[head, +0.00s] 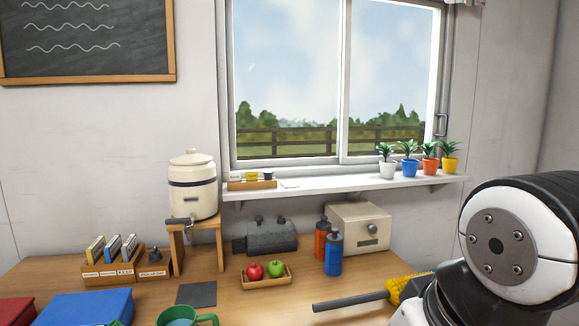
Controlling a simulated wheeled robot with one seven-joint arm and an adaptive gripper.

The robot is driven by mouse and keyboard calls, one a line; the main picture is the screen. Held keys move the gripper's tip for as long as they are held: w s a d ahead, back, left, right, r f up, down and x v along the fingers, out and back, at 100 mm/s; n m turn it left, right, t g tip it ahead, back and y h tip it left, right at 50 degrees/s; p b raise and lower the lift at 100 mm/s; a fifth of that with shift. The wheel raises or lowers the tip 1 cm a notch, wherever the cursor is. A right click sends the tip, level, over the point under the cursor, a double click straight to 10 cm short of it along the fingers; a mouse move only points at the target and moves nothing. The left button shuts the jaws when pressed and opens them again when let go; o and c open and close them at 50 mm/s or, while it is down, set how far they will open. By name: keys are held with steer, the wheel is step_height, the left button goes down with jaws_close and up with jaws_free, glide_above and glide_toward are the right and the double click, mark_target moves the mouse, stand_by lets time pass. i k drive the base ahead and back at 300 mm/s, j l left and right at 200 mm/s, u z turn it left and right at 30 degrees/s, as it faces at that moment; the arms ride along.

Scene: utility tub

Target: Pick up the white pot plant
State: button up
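The white pot plant (387,169) stands upright on the white window sill shelf, with green leaves above its rim. It is the leftmost in a row of several potted plants. Next to it on the right is a blue pot plant (410,168), then an orange one (430,166) and a yellow one (449,164). Part of my arm fills the lower right of the head view. My gripper does not show, so its distance from the plant cannot be seen.
The shelf (330,187) is mostly bare left of the plants, with a small wooden tray (252,183) at its left end. Below stand a cream box (359,229), an orange bottle (322,240) and a blue bottle (334,255). A dark-handled yellow brush (350,301) lies near my arm.

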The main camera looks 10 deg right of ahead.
mark_target(387, 168)
steer(key=i+l, duration=0.15)
steer(key=l, duration=0.3)
steer(key=i+l+u, duration=0.15)
steer(key=l, duration=0.25)
steer(key=i+l, duration=0.15)
steer(key=l, duration=0.3)
steer(key=i+l+u, duration=0.1)
steer(key=l, duration=0.35)
steer(key=i+l+u, duration=0.1)
steer(key=l, duration=0.35)
